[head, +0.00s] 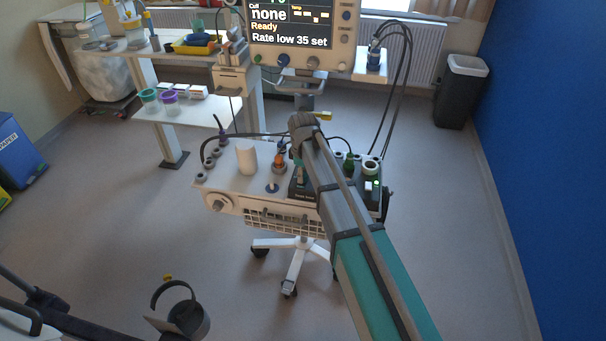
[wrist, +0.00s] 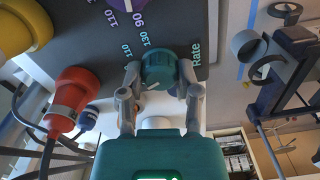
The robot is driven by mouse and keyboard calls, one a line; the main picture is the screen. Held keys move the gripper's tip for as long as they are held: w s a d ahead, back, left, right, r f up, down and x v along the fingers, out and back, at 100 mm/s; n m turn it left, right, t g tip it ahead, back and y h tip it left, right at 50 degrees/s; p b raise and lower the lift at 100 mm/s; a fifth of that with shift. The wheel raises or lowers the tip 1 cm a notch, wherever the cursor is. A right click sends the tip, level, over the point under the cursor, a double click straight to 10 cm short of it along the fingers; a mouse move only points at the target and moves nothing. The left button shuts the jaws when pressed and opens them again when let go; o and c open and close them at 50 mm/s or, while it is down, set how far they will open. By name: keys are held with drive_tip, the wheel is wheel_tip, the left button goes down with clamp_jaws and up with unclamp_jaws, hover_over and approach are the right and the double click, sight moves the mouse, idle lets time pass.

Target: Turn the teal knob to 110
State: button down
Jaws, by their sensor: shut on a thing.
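The teal knob (wrist: 158,66) sits on a dark grey panel (wrist: 188,25) in the wrist view. My gripper (wrist: 160,73) has one finger on each side of the knob and is shut on it. A pale mark shows on the knob's near face, but I cannot tell which number it points to.
In the head view, a monitor (head: 289,30) reads "Rate low 35 set". A white trolley (head: 235,190) stands under my arm. An orange-red plug (wrist: 77,88) is left of the knob in the wrist view. A black bin (head: 458,95) stands at right; floor is open around the trolley.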

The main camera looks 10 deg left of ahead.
drive_tip(key=m, duration=0.6)
drive_tip(key=shift+m, duration=0.3)
drive_tip(key=m, duration=0.6)
idle(0.3)
drive_tip(key=shift+c, duration=1.5)
unclamp_jaws()
drive_tip(key=shift+n, duration=0.3)
